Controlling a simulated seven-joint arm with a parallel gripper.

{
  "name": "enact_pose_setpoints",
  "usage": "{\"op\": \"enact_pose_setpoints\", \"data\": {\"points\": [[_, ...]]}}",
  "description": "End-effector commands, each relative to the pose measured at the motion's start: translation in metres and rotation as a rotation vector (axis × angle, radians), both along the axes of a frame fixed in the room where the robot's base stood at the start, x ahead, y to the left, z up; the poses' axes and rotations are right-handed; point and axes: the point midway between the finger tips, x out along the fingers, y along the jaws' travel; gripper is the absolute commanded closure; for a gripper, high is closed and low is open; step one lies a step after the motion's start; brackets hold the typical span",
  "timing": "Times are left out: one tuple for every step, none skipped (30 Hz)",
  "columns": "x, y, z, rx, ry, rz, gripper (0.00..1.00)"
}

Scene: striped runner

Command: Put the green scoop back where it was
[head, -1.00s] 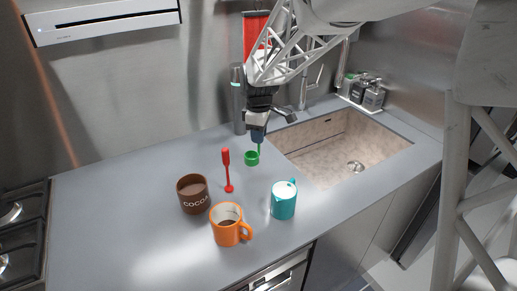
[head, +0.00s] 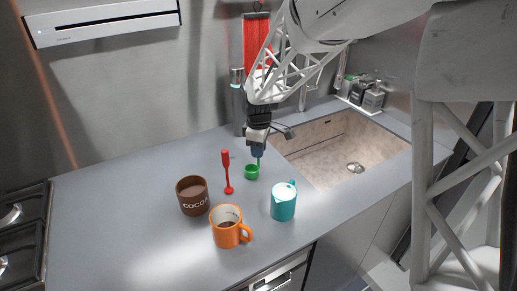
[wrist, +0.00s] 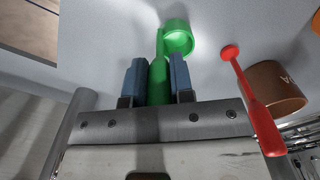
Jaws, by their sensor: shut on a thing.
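The green scoop (head: 252,172) is upright, cup end down, at or just above the counter; I cannot tell if it touches. My gripper (head: 257,152) is over it, pointing down, shut on its handle. In the wrist view the green handle of the scoop (wrist: 159,72) runs between the two blue fingers of my gripper (wrist: 160,78), with the round cup beyond the tips. The upper part of the handle is hidden between the fingers in the head view.
A red utensil (head: 227,172) stands upright just left of the scoop. The sink (head: 345,150) lies to the right. The left counter is clear.

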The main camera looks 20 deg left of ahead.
Motion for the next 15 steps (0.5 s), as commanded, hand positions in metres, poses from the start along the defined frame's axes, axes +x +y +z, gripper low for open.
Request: {"op": "enact_pose_setpoints", "data": {"points": [[0.0001,0.0001,-0.0001,0.000,-0.001,0.000,1.00],[0.0001,0.0001,0.0000,0.000,-0.001,0.000,1.00],[0.0002,0.0001,0.0000,0.000,-0.001,0.000,1.00],[0.0001,0.0001,0.0000,0.000,-0.001,0.000,1.00],[0.0002,0.0001,0.0000,0.000,-0.001,0.000,1.00],[0.0002,0.0001,0.0000,0.000,-0.001,0.000,1.00],[0.0002,0.0001,0.0000,0.000,-0.001,0.000,1.00],[0.0001,0.0001,-0.0003,0.000,-0.001,0.000,1.00],[0.0001,0.0001,-0.0009,0.000,0.000,0.000,1.00],[0.0001,0.0001,-0.0015,0.000,0.000,0.000,1.00],[0.0001,0.0000,-0.0023,0.000,0.000,0.000,1.00],[0.0001,0.0000,-0.0032,0.000,0.000,0.000,1.00],[0.0001,0.0001,-0.0031,0.000,-0.001,0.000,0.75],[0.0001,0.0001,-0.0030,0.000,-0.001,0.000,0.70],[0.0001,0.0001,-0.0030,0.000,0.000,0.000,0.64]]}}
